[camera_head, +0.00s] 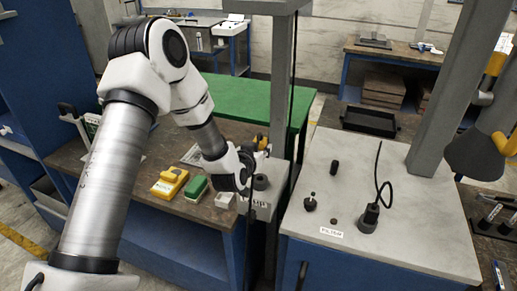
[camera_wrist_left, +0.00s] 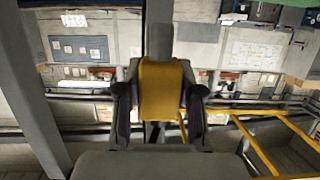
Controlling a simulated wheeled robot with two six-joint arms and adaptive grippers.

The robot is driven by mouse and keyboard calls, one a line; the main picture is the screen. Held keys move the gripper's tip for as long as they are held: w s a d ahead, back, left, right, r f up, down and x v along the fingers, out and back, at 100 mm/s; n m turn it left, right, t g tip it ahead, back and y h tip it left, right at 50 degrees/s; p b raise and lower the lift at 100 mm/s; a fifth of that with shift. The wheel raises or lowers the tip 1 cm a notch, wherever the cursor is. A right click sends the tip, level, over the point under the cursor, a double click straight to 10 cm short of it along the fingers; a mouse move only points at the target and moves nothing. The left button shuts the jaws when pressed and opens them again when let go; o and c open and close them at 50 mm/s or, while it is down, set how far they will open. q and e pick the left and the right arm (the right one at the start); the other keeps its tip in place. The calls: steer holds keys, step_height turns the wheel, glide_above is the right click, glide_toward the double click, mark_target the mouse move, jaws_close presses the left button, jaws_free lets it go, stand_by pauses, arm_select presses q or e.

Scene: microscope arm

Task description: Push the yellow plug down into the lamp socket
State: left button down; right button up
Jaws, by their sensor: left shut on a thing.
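My left gripper (camera_head: 254,156) is at the end of the arm that comes in from the left, over the corner between the wooden bench and the pale cabinet. In the left wrist view it is shut on the yellow plug (camera_wrist_left: 161,88), which sits between the two dark fingers with a grey part above it. A little of the plug's yellow (camera_head: 263,142) shows in the head view. Below the gripper, a dark round fitting (camera_head: 261,182) stands on a pale box with a partly hidden label; I cannot tell whether it is the lamp socket. My right gripper is not in view.
A grey post (camera_head: 282,90) rises close beside the gripper. The pale cabinet top (camera_head: 400,240) holds a black cable plug (camera_head: 369,217) and small dark knobs. A yellow block (camera_head: 169,183) and a green block (camera_head: 196,188) lie on the bench. A dark lamp-like cone (camera_head: 474,155) hangs at right.

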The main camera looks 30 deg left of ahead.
arm_select(q)
steer(key=shift+d+f+b, duration=0.15)
steer(key=shift+f+b, duration=0.15)
steer(key=shift+f, duration=0.15)
step_height(320, 180, down, 4)
steer(key=b, duration=0.3)
steer(key=shift+f+b, duration=0.25)
steer(key=shift+b, duration=0.05)
steer(key=shift+f, duration=0.15)
steer(key=shift+f+b, duration=1.9)
steer(key=shift+f, duration=0.1)
stand_by(0.5)
steer(key=c, duration=0.7)
jaws_free()
steer(key=shift+o, duration=0.2)
steer(key=shift+s, duration=0.1)
